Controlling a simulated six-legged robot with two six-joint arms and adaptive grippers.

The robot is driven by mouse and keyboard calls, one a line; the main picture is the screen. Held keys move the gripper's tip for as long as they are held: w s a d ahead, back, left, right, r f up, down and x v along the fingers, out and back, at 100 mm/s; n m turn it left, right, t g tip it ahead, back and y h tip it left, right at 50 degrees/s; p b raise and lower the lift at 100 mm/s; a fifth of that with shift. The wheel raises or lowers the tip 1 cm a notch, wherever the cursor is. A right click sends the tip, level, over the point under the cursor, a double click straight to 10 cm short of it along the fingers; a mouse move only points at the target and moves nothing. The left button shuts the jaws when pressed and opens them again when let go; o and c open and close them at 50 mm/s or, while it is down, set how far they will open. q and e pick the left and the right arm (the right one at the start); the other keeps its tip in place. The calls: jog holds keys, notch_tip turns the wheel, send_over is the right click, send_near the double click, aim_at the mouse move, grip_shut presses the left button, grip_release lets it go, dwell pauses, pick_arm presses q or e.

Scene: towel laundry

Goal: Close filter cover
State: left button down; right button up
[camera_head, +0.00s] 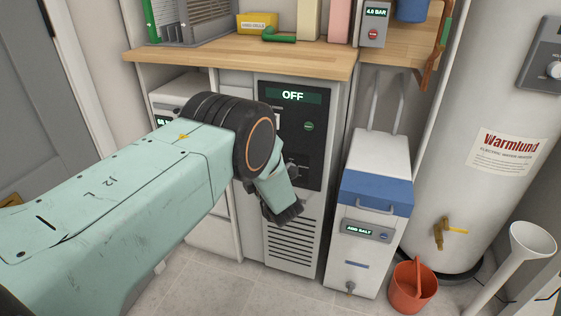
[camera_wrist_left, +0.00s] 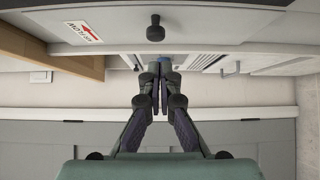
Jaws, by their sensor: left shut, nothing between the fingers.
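A tall grey machine (camera_head: 262,220) stands under the wooden counter. Its dark control panel (camera_head: 312,152) reads OFF, and a slatted grille (camera_head: 290,248) is low on its front. In the left wrist view a pale panel (camera_wrist_left: 230,28) spans the top, with a black knob (camera_wrist_left: 155,30) and a red-arrow label (camera_wrist_left: 83,32). It may be the filter cover; I cannot tell whether it is open or shut. My left gripper (camera_head: 290,212) is in front of the machine, above the grille. Its fingers (camera_wrist_left: 159,82) are together and empty. My arm hides part of the machine. My right gripper is not in view.
A white and blue cabinet (camera_head: 375,190) reading ADD SALT stands right of the machine. An orange bucket (camera_head: 412,287) and a white water heater (camera_head: 470,110) are further right. The wooden counter (camera_head: 220,56) overhangs above. Tiled floor (camera_head: 225,290) is clear in front.

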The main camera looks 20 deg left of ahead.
pick_arm(q)
jog(key=w+d, duration=0.4)
jog(key=d, duration=0.5)
jog(key=s+a+f+m+g+h+p, duration=0.1)
jog(key=s+f+m+g+h+p, duration=0.2)
jog(key=s+f+m, duration=0.55)
jog(key=s+a+f+m+h+p, duration=0.2)
jog(key=s+f+m+h, duration=0.35)
jog(key=s+m, duration=0.6)
jog(key=s+d+r+m+g+h+p, duration=0.1)
jog(key=s+d+r+m+g+h, duration=0.1)
jog(key=s, duration=1.4)
jog(key=s+d+r+m+g+h+p, duration=0.2)
jog(key=s+m+g, duration=0.3)
jog(key=s, duration=1.2)
jog(key=shift+d+r+m+g+h, duration=0.3)
jog(key=shift+d+g+h, duration=0.25)
jog(key=shift+d+g, duration=0.2)
